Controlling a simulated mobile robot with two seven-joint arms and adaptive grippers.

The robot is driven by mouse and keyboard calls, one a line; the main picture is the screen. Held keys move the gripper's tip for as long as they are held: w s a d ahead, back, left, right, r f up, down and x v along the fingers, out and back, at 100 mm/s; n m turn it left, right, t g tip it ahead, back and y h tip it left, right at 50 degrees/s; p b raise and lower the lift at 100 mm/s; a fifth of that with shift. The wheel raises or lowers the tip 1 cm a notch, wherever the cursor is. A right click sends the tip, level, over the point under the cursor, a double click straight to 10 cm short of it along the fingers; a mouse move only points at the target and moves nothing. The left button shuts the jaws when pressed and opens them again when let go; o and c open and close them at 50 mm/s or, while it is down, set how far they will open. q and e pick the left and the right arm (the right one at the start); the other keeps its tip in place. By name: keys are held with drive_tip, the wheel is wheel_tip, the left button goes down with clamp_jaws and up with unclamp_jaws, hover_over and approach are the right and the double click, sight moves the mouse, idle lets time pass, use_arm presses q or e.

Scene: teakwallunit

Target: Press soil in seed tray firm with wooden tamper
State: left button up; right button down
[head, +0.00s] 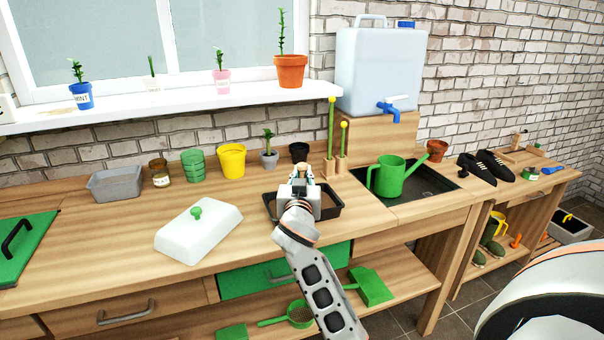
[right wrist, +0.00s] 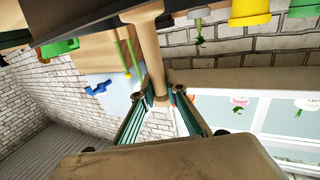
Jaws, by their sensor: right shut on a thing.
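The black seed tray (head: 269,203) sits on the wooden bench, mostly hidden behind my right gripper and forearm. The soil in it cannot be made out clearly. My right gripper (head: 299,187) is over the tray in the head view. In the right wrist view the fingers (right wrist: 161,103) are shut on the round wooden handle of the tamper (right wrist: 150,55). The handle widens at its far end, towards the bench. Whether the tamper touches the soil is hidden. My left gripper is not in view.
A white lid with a green knob (head: 198,232) lies left of the tray. A green watering can (head: 392,177) stands on the dark sink area to the right. Pots, a grey tub (head: 115,183) and rods in a wooden block (head: 329,167) line the back. Bench front is clear.

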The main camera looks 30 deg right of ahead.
drive_tip(key=shift+f+b, duration=0.4)
drive_tip(key=shift+f, duration=0.2)
drive_tip(key=shift+f, duration=0.35)
drive_tip(key=shift+r, duration=0.1)
drive_tip(key=shift+r, duration=0.45)
drive_tip(key=shift+r+p, duration=0.6)
drive_tip(key=shift+r, duration=0.05)
drive_tip(key=shift+f, duration=0.1)
idle(0.3)
drive_tip(key=shift+f+b, duration=0.4)
drive_tip(key=shift+f, duration=0.05)
drive_tip(key=shift+f, duration=0.3)
